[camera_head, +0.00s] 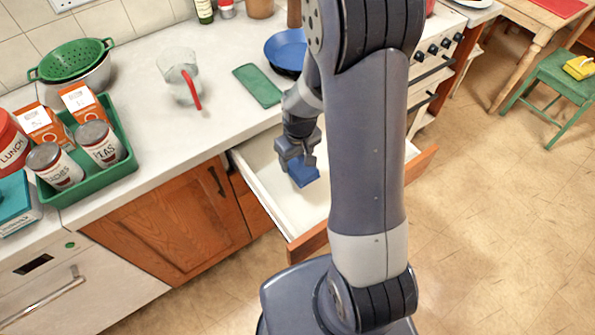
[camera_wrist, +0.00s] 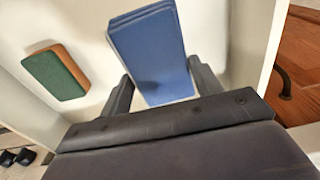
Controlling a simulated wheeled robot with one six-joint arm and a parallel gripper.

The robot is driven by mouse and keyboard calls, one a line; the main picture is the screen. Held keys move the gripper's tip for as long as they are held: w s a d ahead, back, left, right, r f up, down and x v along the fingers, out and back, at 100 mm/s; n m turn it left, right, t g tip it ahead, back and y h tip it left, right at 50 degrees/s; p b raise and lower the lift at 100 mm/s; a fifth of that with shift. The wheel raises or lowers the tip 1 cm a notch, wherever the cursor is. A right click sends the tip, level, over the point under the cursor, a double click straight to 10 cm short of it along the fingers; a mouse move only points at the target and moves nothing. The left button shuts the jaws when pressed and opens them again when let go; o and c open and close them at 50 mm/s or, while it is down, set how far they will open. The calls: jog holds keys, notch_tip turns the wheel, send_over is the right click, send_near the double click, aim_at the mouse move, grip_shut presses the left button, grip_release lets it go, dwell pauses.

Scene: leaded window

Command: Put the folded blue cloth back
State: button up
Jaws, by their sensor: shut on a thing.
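The folded blue cloth (camera_head: 304,173) is at my gripper (camera_head: 297,158), inside the outline of an open white drawer (camera_head: 312,205) with a wooden front. In the wrist view the layered cloth (camera_wrist: 150,45) lies between the two dark fingers of my gripper (camera_wrist: 158,85), which is shut on it. Its far end extends beyond the fingertips. I cannot tell whether the cloth touches the drawer floor. My arm hides part of the drawer in the head view.
A green-and-brown sponge-like block (camera_wrist: 55,73) lies left of the cloth in the wrist view. On the counter are a green flat pad (camera_head: 258,86), a blue dish (camera_head: 285,50), a measuring jug (camera_head: 178,68) and a green tray (camera_head: 122,170) of cans and boxes. A cupboard door (camera_head: 172,222) is beside the drawer.

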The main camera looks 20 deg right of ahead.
aim_at(297, 167)
jog(key=shift+f, duration=2.65)
jog(key=shift+f, duration=0.2)
jog(key=o, duration=1.3)
jog(key=shift+r, duration=0.15)
jog(key=shift+r, duration=0.6)
jog(key=r, duration=0.7)
jog(key=s+r, duration=0.1)
jog(key=r, duration=0.3)
jog(key=shift+d, duration=0.1)
